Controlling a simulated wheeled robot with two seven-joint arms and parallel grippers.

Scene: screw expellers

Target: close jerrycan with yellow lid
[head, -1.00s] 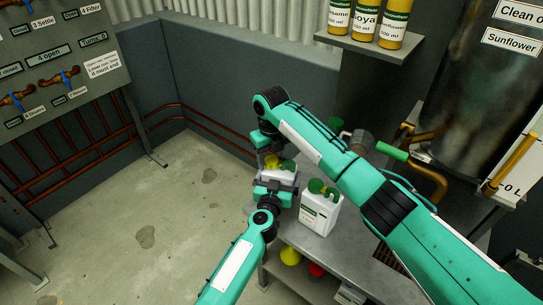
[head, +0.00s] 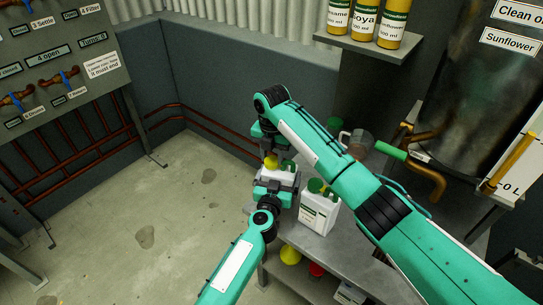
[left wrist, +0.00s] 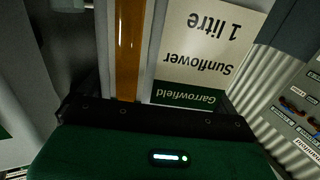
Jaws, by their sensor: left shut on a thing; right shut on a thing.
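A white jerrycan (head: 274,178) with a green handle is held upright by my left gripper (head: 276,186) above the left end of the metal table. The left wrist view shows its upside-down "Sunflower 1 litre" label (left wrist: 203,55) and an amber oil strip (left wrist: 130,50) close in front of the gripper. The yellow lid (head: 271,162) is at the top of this jerrycan. My right gripper (head: 268,149) comes from above and is shut on the lid. The jerrycan's mouth is hidden, so I cannot tell whether the lid is seated on it.
A second white jerrycan (head: 319,212) with a green cap stands on the table (head: 335,245) close to the right. A clear jug (head: 358,142) stands behind my right arm.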

